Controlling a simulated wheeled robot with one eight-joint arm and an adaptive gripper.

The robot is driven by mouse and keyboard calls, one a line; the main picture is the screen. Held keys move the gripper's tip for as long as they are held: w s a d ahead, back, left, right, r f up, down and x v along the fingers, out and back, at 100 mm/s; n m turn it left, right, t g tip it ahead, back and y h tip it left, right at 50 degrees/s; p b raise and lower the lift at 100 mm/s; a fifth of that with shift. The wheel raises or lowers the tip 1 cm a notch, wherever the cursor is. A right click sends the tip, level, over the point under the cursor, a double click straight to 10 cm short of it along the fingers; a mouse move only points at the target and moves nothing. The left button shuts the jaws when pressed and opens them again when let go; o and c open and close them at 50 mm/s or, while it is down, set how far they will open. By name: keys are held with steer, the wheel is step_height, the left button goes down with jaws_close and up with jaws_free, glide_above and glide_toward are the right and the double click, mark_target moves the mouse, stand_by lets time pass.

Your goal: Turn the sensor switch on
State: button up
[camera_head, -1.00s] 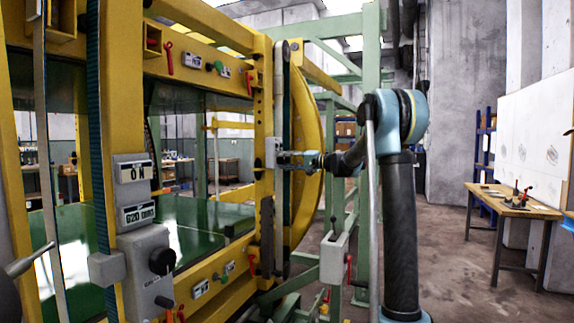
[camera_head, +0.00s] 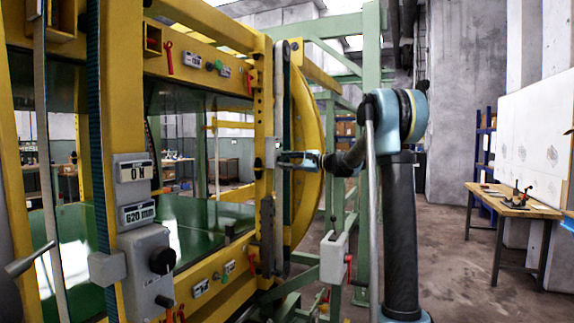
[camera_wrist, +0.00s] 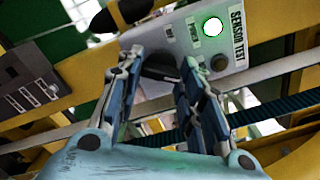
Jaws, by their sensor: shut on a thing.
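The grey sensor test panel (camera_wrist: 235,45) is in the upper middle of the wrist view. Its "SENSOR TEST" label (camera_wrist: 237,35) stands beside a round lamp (camera_wrist: 212,27) that glows white with a green rim. The dark switch knob (camera_wrist: 160,66) sits on the panel's face, partly hidden by my fingers. My gripper (camera_wrist: 162,75) has one finger on each side of the knob and is shut on it. In the head view my gripper (camera_head: 297,160) reaches from the right to the yellow upright; the knob cannot be made out there.
The yellow frame (camera_head: 265,100) with belts and a curved ring stands close on the left. A wooden table (camera_head: 510,205) stands at right. The floor between is clear.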

steer(key=shift+d+f+m, duration=0.1)
steer(key=shift+f+m, duration=0.1)
steer(key=shift+m, duration=0.5)
steer(key=o, duration=1.1)
steer(key=shift+c, duration=0.2)
steer(key=v, duration=1.2)
